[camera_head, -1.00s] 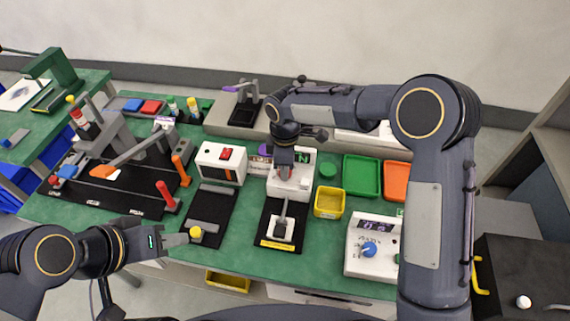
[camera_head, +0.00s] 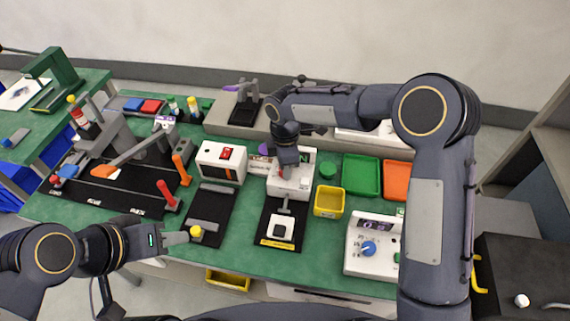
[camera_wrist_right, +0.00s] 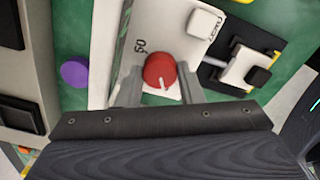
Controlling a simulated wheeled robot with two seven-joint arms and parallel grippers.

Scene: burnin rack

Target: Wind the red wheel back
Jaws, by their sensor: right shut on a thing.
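The red wheel (camera_wrist_right: 160,70) sits on a white panel (camera_wrist_right: 130,30) with printed marks beside it. A pale pointer mark shows on its lower side in the right wrist view. My right gripper (camera_wrist_right: 158,88) is shut on the wheel, one finger on each side. In the head view my right gripper (camera_head: 287,160) reaches down onto the white unit (camera_head: 290,186) and hides most of the wheel.
A black fixture (camera_head: 268,238) with a white block stands in front of the white unit. A yellow bin (camera_head: 329,202), a green tray (camera_head: 361,175) and an orange tray (camera_head: 396,181) lie to the right. A white instrument with a blue knob (camera_head: 369,248) stands front right, near my right arm.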

